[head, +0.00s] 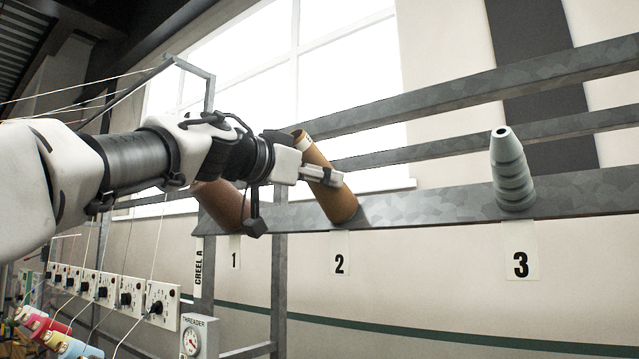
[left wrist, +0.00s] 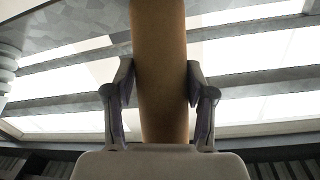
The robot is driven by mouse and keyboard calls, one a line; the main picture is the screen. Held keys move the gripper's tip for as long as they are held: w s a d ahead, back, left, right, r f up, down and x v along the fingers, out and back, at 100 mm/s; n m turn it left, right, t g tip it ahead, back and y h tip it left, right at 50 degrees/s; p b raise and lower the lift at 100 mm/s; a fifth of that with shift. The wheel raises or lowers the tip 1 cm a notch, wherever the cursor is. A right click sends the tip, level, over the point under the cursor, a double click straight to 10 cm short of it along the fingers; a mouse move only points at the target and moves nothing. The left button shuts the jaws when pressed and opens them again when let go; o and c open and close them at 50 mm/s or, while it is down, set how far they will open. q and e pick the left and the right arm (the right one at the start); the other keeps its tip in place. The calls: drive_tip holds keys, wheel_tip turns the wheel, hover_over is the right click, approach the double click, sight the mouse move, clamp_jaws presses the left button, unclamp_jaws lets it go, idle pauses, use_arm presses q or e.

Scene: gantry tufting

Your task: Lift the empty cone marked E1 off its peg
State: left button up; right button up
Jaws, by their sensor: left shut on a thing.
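A tan-brown cone (head: 339,205) with a pale band near its top stands tilted at the rail spot above label 2 in the head view. My left gripper (head: 322,175) is shut on it around its middle. In the left wrist view the brown cone (left wrist: 162,40) runs between the two fingers of the left gripper (left wrist: 160,88), one on each side. Its lower end is close to the rail; I cannot tell whether it is still on a peg. No E1 mark is readable. My right gripper is not in view.
Another brown cone (head: 220,203) is partly behind my left arm above label 1. A grey-green ribbed cone (head: 513,175) stands above label 3. Galvanised rails (head: 440,204) run across. A row of dial panels (head: 125,297) with threads is at lower left.

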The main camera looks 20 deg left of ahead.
sight(301, 133)
use_arm(q)
drive_tip(key=shift+s, duration=0.1)
drive_tip(key=shift+s+a+r+b, duration=0.1)
drive_tip(key=shift+s+r+b, duration=0.05)
drive_tip(key=shift+b, duration=0.15)
drive_tip(key=shift+s+a+r+b, duration=0.3)
drive_tip(key=shift+s+r+b, duration=0.25)
drive_tip(key=shift+s, duration=0.2)
drive_tip(key=shift+s+a+r+b, duration=0.2)
drive_tip(key=shift+s+r+b, duration=0.1)
drive_tip(key=shift+s+r, duration=0.25)
drive_tip(key=shift+s+a+r+b, duration=0.2)
drive_tip(key=shift+s+r+b, duration=0.1)
drive_tip(key=shift+s, duration=0.3)
drive_tip(key=shift+s+a+r, duration=0.25)
drive_tip(key=shift+s+r, duration=0.25)
drive_tip(key=shift+s, duration=0.1)
drive_tip(key=shift+s+a+r, duration=0.2)
drive_tip(key=shift+s+r, duration=0.25)
drive_tip(key=shift+s, duration=0.2)
drive_tip(key=shift+s+a+r, duration=0.25)
drive_tip(key=shift+s+r, duration=0.25)
drive_tip(key=shift+s, duration=0.1)
drive_tip(key=shift+s+a+r, duration=0.25)
drive_tip(key=shift+s+r, duration=0.2)
drive_tip(key=shift+s, duration=0.2)
drive_tip(key=shift+s+a+r, duration=0.2)
drive_tip(key=shift+s+r, duration=0.25)
drive_tip(key=shift+s, duration=0.15)
